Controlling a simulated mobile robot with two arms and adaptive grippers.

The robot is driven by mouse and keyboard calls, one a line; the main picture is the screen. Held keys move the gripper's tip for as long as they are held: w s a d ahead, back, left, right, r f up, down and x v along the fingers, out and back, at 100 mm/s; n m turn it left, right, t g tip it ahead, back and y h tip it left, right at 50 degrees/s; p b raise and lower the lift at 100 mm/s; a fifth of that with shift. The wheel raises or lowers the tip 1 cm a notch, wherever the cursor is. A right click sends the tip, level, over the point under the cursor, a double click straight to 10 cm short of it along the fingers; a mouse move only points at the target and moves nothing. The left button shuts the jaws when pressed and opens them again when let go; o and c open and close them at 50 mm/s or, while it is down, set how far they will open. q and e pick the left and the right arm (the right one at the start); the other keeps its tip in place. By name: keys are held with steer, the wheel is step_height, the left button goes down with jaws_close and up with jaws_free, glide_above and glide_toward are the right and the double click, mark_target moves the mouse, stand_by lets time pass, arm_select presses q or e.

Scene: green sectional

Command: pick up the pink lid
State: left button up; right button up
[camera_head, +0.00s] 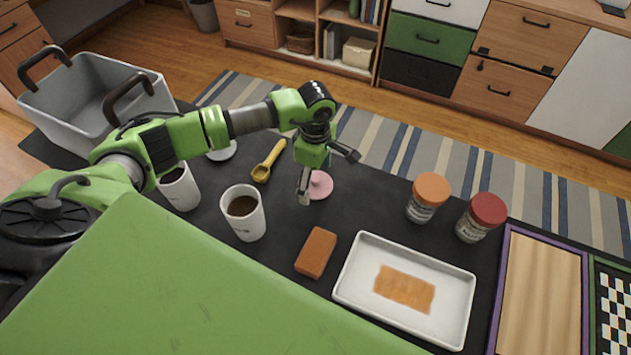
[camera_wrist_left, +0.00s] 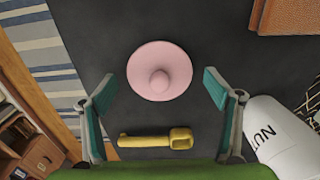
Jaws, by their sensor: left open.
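The pink lid (camera_head: 320,185) lies flat on the dark table top in the head view, partly hidden by my left gripper. In the left wrist view the lid (camera_wrist_left: 160,72) is a round pink disc with a knob in its middle. My left gripper (camera_head: 328,176) is open and empty, above the table at the lid. In the left wrist view its fingertips (camera_wrist_left: 160,88) are apart, one on each side of the lid's near edge, and do not touch it. My right gripper is not in view.
A yellow scoop (camera_head: 269,161) lies left of the lid. Two mugs, one a white mug (camera_head: 246,222), stand to the left. A brown block (camera_head: 316,252) and a white tray (camera_head: 350,292) lie nearer. An orange-lidded jar (camera_head: 430,190) and a red-lidded jar (camera_head: 482,216) stand right.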

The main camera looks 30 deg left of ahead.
arm_select(q)
steer(key=c, duration=1)
